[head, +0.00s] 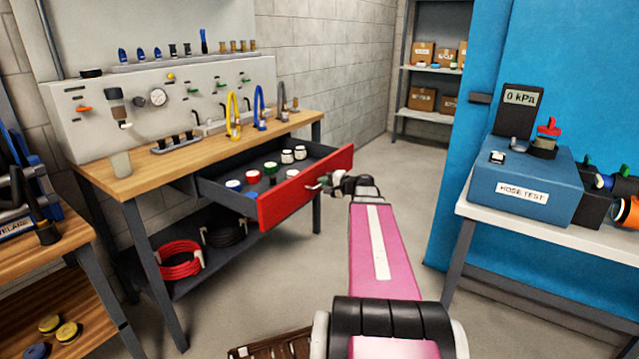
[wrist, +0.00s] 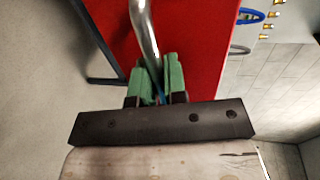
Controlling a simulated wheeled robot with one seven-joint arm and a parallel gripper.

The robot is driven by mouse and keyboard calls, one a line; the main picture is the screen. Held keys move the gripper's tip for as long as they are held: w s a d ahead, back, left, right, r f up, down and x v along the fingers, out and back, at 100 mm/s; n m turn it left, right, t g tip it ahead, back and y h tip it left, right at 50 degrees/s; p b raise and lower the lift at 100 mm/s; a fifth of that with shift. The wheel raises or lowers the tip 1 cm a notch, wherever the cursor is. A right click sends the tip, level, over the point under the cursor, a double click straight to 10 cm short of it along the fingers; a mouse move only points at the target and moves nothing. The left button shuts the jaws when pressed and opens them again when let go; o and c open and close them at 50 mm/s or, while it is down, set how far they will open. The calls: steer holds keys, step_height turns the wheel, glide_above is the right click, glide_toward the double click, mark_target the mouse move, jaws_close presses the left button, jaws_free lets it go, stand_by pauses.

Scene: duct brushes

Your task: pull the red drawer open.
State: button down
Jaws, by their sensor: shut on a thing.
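The red drawer (head: 306,186) under the wooden workbench stands pulled out, with its dark inside showing. Several jars with white, red, blue and green lids stand in it. My gripper (head: 328,182) is at the drawer's front, at its metal handle (head: 313,187). In the wrist view the green fingers of my gripper (wrist: 157,85) are shut on the curved metal handle (wrist: 145,32), in front of the red drawer front (wrist: 195,45). The fingers and my arm hide part of the handle.
The wooden workbench (head: 120,184) carries a gauge panel and coloured hoses. A red hose coil (head: 178,260) lies on its lower shelf. At the right, a white table (head: 600,240) bears the blue hose test box (head: 522,187). Grey floor (head: 385,170) is clear between them.

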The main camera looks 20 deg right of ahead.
stand_by(0.3)
steer(key=c, duration=1.2)
jaws_free()
steer(key=v, duration=1.1)
steer(key=shift+f, duration=0.1)
steer(key=s+a+f+n+g+h, duration=0.3)
steer(key=s+a+f+g, duration=0.1)
steer(key=a+f, duration=0.3)
steer(key=s+a+f+n+g+h, duration=0.3)
steer(key=a+f, duration=0.4)
steer(key=a, duration=0.3)
steer(key=s+a+f+n+g+h, duration=0.3)
steer(key=s+a+f+n+g, duration=0.1)
steer(key=a, duration=0.5)
steer(key=shift+s+a+f+n+g, duration=0.15)
steer(key=shift+s+f+g, duration=0.1)
steer(key=shift+f, duration=0.2)
steer(key=shift+s+d+f+n+g, duration=0.1)
steer(key=shift+s+f+g, duration=0.15)
steer(key=shift+f, duration=0.25)
steer(key=shift+s+a+f+n+g, duration=0.1)
steer(key=shift+s+f+n+g, duration=0.15)
steer(key=shift+f, duration=0.2)
